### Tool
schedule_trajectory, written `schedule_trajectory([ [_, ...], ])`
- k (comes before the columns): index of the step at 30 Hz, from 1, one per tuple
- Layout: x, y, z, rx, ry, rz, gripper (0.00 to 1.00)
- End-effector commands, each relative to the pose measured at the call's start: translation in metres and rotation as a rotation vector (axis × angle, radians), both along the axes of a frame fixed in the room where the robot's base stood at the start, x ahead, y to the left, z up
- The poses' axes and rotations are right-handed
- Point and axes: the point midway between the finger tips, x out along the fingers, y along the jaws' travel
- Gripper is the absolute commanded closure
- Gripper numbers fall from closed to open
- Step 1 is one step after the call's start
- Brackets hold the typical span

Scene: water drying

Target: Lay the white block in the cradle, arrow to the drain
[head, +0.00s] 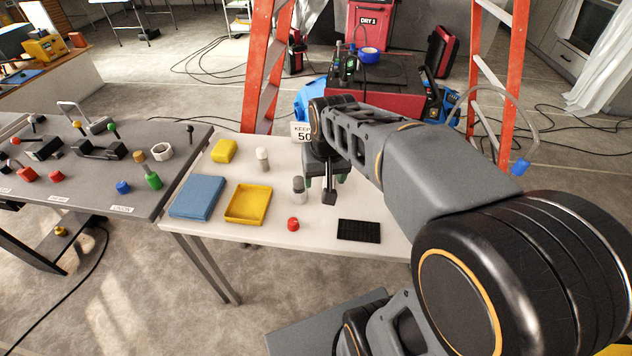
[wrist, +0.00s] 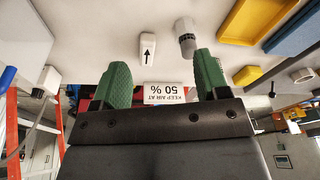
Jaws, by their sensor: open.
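The white block (wrist: 147,46) lies on the pale table in the wrist view, its black arrow pointing up the picture, away from my gripper's base. In the head view I cannot pick it out; my arm and gripper cover that part of the table. My gripper (wrist: 160,70) is open, its two green fingers apart with nothing held between them. The block shows beyond the fingertips, between their lines. In the head view my gripper (head: 326,185) hangs over the table, right of a grey-capped bottle. I cannot make out the cradle or the drain in either view.
The grey-capped bottle (head: 298,190) stands close to my gripper. A sign (head: 301,132) stands at the back edge.

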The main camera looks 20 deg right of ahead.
Motion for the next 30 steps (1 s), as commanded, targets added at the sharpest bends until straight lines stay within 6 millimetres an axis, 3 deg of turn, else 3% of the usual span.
schedule_trajectory([
  [1, 0.021, -0.01, 0.003, 0.006, 0.03, -0.046, 0.32],
  [6, 0.079, -0.042, 0.0, 0.023, 0.103, -0.177, 0.32],
  [12, 0.122, -0.07, -0.014, 0.037, 0.16, -0.283, 0.32],
  [18, 0.138, -0.084, -0.034, 0.043, 0.187, -0.329, 0.32],
  [30, 0.139, -0.084, -0.098, 0.043, 0.188, -0.333, 0.32],
])
